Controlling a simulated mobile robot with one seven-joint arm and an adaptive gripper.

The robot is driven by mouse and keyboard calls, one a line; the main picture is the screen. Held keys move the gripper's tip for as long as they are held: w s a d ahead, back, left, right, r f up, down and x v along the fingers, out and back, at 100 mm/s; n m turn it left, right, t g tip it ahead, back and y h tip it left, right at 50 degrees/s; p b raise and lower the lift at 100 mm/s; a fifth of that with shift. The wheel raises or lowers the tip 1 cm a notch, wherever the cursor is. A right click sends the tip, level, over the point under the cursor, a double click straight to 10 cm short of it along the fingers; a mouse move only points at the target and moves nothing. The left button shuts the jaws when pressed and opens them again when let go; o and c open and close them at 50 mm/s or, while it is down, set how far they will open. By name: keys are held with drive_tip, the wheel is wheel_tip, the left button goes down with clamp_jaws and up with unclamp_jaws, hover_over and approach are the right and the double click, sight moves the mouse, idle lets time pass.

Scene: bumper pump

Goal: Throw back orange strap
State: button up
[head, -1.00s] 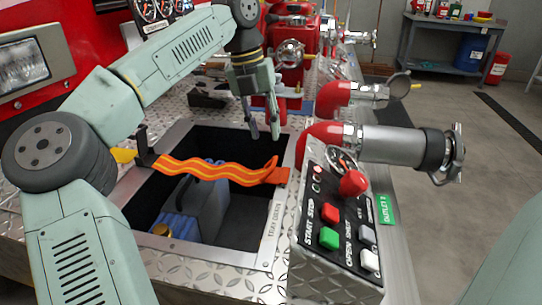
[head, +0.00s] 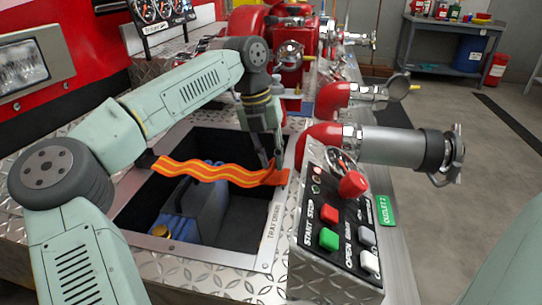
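The orange strap (head: 205,171) with yellow stripes runs in a wavy line across the tray opening, from a dark bracket (head: 146,160) at its left side to the right rim. My gripper (head: 268,163) points down at the strap's right end, with its fingertips at or very near the strap. The gap between the fingers is hard to make out, so I cannot tell whether they hold the strap.
The tray (head: 269,222) is a recess holding a blue container (head: 196,212). A control panel (head: 338,225) with buttons stands at its right. Red and silver outlet pipes (head: 390,147) stick out to the right. A red housing (head: 290,50) stands behind my gripper.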

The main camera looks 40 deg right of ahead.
clamp_jaws()
drive_tip(key=shift+r, duration=0.2)
idle(0.5)
